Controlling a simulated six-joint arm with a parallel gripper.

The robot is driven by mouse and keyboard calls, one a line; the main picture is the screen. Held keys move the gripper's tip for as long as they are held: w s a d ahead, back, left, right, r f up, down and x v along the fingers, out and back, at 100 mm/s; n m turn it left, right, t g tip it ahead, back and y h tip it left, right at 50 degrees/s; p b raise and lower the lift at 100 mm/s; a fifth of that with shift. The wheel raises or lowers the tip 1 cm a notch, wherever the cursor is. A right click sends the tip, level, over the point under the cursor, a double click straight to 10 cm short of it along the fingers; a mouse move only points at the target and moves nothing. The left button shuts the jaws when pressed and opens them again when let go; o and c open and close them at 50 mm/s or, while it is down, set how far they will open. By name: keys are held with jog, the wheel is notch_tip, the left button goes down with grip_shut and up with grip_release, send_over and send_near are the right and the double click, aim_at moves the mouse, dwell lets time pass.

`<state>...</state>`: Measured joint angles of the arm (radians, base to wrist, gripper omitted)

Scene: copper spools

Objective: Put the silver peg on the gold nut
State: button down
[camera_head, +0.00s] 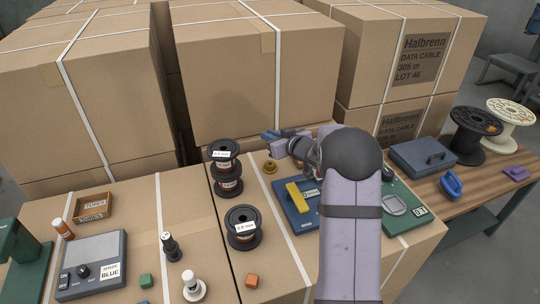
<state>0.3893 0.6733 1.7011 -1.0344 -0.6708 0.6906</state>
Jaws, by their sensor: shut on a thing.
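My gripper (269,137) is at the centre, its blue fingers pointing left in front of the large carton. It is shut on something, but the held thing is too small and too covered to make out. A small gold piece (269,166), which looks like the gold nut, sits on the carton top below the fingers, apart from them. I cannot make out the silver peg anywhere in this view. My forearm hides part of the area to the right of the gripper.
Two black spools (226,181) are stacked left of the gold piece, with another black spool (243,228) in front. A blue box with a yellow handle (299,194) lies close to its right. Tall cartons (245,85) stand behind. A green device (410,212) lies right of my arm.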

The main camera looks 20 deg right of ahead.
jog(key=shift+f, duration=3.2)
jog(key=shift+f, duration=0.15)
jog(key=c, duration=1.8)
grip_release()
jog(key=shift+r, duration=0.2)
jog(key=v, duration=1.2)
jog(key=shift+b, duration=0.45)
